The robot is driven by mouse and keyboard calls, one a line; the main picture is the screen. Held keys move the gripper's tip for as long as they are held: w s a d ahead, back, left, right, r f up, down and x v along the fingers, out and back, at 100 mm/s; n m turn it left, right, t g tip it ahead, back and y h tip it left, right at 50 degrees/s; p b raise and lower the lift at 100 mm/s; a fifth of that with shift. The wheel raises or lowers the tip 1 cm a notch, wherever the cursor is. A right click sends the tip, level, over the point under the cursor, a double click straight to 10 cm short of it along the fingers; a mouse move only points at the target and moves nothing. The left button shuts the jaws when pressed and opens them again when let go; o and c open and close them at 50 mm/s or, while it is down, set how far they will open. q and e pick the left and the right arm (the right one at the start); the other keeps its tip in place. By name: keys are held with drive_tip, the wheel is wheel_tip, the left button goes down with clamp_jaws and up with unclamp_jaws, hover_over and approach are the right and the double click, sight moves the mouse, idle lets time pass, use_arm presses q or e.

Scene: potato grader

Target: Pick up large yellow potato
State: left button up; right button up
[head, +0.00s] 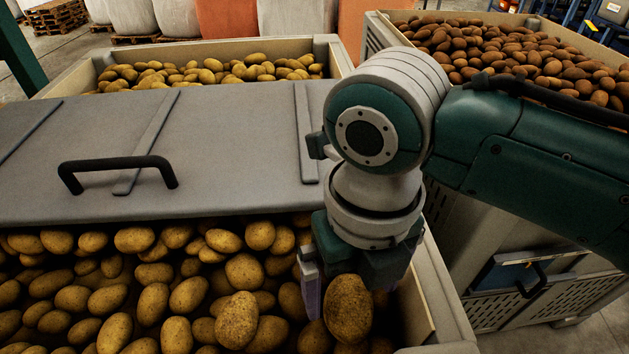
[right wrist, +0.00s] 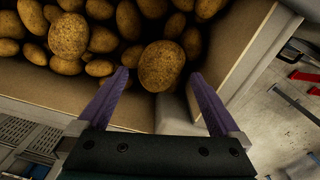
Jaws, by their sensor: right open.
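A large yellow potato (head: 348,309) lies on the heap at the right end of the near crate (head: 441,290). It also shows in the right wrist view (right wrist: 161,66), ahead of and between the fingertips. My right gripper (right wrist: 157,76) is open, with its two purple fingers apart and nothing held. My left gripper is not in view.
A grey lid (head: 230,130) with a black handle (head: 118,163) covers the back of the near crate. The crate's right wall stands close to my right gripper. A crate of yellow potatoes (head: 330,52) stands behind, and brown potatoes (head: 500,50) fill one at back right.

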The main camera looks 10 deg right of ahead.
sight(352, 298)
wheel_tip(352, 298, down, 3)
drive_tip(key=shift+f, duration=0.1)
drive_tip(key=shift+w, duration=0.1)
drive_tip(key=c, duration=1.4)
drive_tip(key=shift+r, duration=0.2)
